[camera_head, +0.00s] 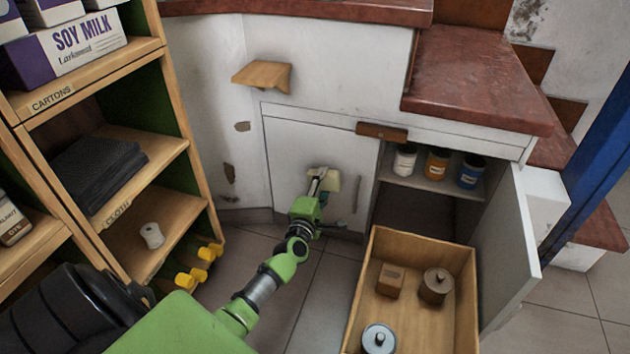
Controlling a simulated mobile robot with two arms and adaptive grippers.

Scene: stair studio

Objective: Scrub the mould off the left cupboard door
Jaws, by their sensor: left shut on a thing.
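The left cupboard door (285,140) is white and shut, under the counter in the middle of the head view. A vertical handle (356,193) is on its right side. My left gripper (319,182) is in front of the door's middle, shut on a pale yellow block that looks like a sponge (331,180). The block is at or very close to the door face; I cannot tell if it touches. I see no clear mould on the visible part of the door; the gripper and arm hide some of it. My right gripper is not in view.
The right cupboard door (505,255) stands open, showing several jars (437,163) on a shelf. A wooden crate (467,275) with a small box and tins is in front. A wooden shelf unit (180,150) with cartons and dark cloth stands left. Tiled floor (315,300) is partly clear.

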